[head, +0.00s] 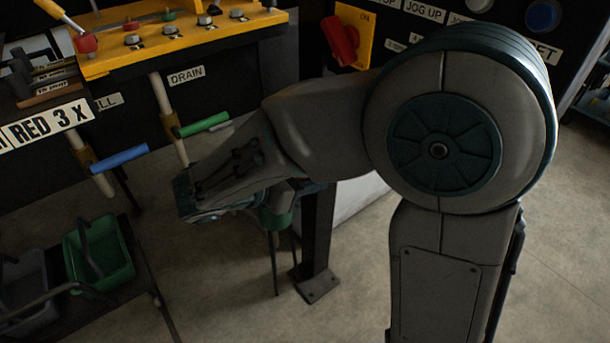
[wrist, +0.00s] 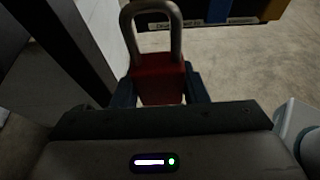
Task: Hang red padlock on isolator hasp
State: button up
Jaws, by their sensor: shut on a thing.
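The red padlock (wrist: 160,80) is held between the two fingers of my gripper (wrist: 161,88) in the wrist view. Its grey shackle points up, away from the gripper; I cannot tell whether the shackle is locked. In the head view my wrist is low at the left of centre, and the fingers and padlock are hidden. The isolator, a red handle (head: 342,40) on a yellow plate (head: 357,22), is on the dark panel at the upper middle, above and right of my wrist. I cannot make out its hasp.
A yellow rack (head: 195,38) with several small fittings is at the upper left. Pipes with a blue handle (head: 120,158) and a green handle (head: 204,124) hang below. A green basket (head: 100,255) is at lower left. A dark post (head: 318,240) stands behind my wrist.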

jog(key=s+a, duration=0.4)
jog(key=a, duration=0.2)
jog(key=shift+s+r+b, duration=0.2)
jog(key=shift+b, duration=0.1)
dwell(0.5)
jog(key=shift+w, duration=0.1)
dwell(0.8)
